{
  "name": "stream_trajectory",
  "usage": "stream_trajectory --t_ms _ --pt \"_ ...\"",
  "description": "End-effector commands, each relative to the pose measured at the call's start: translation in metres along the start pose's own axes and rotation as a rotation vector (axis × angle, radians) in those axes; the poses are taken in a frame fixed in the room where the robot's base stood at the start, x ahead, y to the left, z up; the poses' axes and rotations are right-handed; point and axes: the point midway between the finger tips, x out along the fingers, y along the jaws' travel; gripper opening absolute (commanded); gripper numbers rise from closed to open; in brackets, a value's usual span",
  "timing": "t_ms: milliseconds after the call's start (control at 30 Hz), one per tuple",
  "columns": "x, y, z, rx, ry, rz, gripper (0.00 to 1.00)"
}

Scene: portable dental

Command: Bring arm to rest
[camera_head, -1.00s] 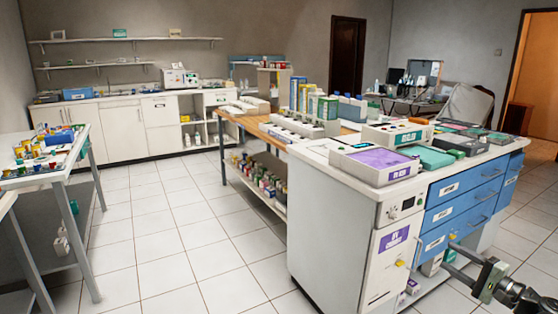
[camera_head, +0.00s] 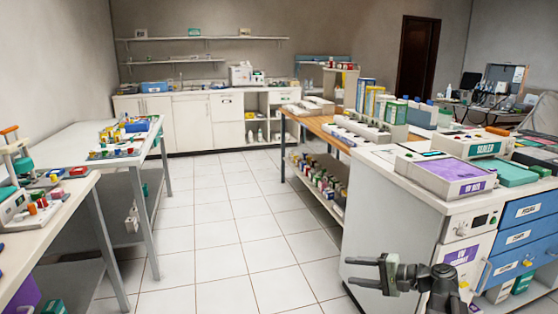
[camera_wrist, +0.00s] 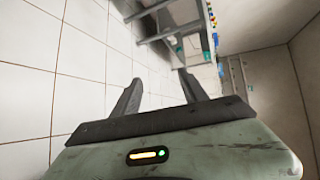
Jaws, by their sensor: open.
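My gripper (camera_head: 353,273) is at the lower right of the head view, its dark fingers pointing left and apart, with nothing between them. In the picture it overlaps the lower front of the white and blue cabinet (camera_head: 395,222); the gap between them is hard to judge. The wrist view also shows my gripper (camera_wrist: 160,78), with its two fingers spread and empty. Beyond the fingertips are white floor tiles (camera_wrist: 85,75) and a grey table frame. My arm runs out of the head view at the bottom right.
A white bench (camera_head: 60,222) with dental items stands at the left, with another table (camera_head: 85,140) behind it. A wooden-topped table (camera_head: 313,122) adjoins the cabinet. Open tiled floor (camera_head: 230,240) lies between the left benches and the cabinet. White cupboards (camera_head: 192,125) line the back wall.

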Motion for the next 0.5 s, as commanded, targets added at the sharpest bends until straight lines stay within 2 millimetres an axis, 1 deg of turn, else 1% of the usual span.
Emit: stream_trajectory --t_ms 33,100,167,200,267,300,367,433,500 --pt "0.037 0.007 0.026 -0.036 -0.064 0.076 0.51" --pt "0.078 0.024 0.057 -0.092 -0.137 0.196 0.51" --pt "0.106 0.039 0.083 -0.147 -0.192 0.300 0.51" --pt "0.120 0.050 0.099 -0.187 -0.224 0.370 0.51" --pt "0.136 0.067 0.119 -0.248 -0.267 0.472 0.51" --pt "0.144 0.079 0.131 -0.291 -0.292 0.542 0.51" --pt "0.150 0.096 0.145 -0.357 -0.322 0.652 0.51" --pt "0.149 0.114 0.152 -0.430 -0.342 0.772 0.51" --pt "0.140 0.130 0.151 -0.491 -0.346 0.888 0.51"
